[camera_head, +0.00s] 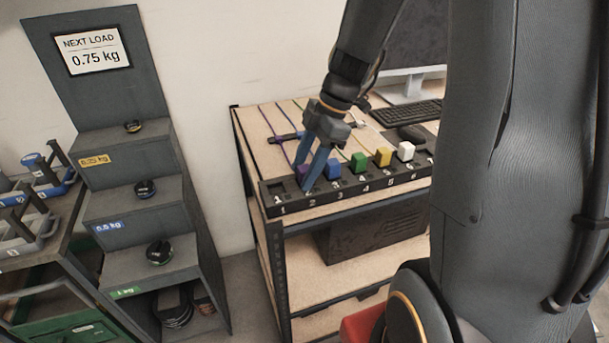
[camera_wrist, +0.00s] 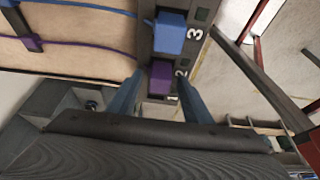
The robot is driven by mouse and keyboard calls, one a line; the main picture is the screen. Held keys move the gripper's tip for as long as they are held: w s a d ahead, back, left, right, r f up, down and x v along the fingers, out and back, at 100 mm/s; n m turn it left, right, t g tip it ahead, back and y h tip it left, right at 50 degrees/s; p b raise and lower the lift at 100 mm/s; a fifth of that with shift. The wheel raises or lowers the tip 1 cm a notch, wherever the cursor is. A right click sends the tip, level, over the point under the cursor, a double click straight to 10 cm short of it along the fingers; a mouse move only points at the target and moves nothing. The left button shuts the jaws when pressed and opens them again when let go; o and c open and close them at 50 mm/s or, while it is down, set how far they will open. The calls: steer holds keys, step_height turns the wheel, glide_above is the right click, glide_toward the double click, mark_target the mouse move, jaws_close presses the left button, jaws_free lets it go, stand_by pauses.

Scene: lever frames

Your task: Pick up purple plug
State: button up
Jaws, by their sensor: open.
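The purple plug (camera_wrist: 160,76) sits in slot 2 of the black numbered strip (camera_head: 345,192). In the head view it shows as a small purple patch (camera_head: 304,171), partly hidden by my gripper. My gripper (camera_head: 308,178) reaches down over the strip with its blue fingers apart. In the wrist view the fingers (camera_wrist: 157,90) stand on either side of the purple plug, with a gap to it. I cannot tell whether either finger touches it. The blue plug (camera_wrist: 171,34) stands beside it in slot 3 and also shows in the head view (camera_head: 333,169).
Green (camera_head: 359,161), yellow (camera_head: 383,157) and white (camera_head: 405,151) plugs stand farther right on the strip. Cables run across the wooden table behind it. A keyboard (camera_head: 404,114) and mouse (camera_head: 411,133) lie at the back right. A stepped weight stand (camera_head: 140,190) is at left.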

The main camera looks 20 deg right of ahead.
mark_target(305, 167)
steer(key=shift+c, duration=0.2)
steer(key=c, duration=1.1)
step_height(305, 167, up, 9)
steer(key=shift+f+b, duration=0.2)
steer(key=shift+b, duration=0.8)
steer(key=shift+a+r, duration=0.25)
steer(key=shift+r, duration=0.05)
steer(key=shift+a+f+p, duration=0.25)
steer(key=shift+a+f, duration=1.4)
steer(key=shift+f, duration=0.25)
steer(key=shift+a+f+p, duration=0.25)
steer(key=shift+a+f, duration=1.35)
steer(key=shift+f, duration=0.25)
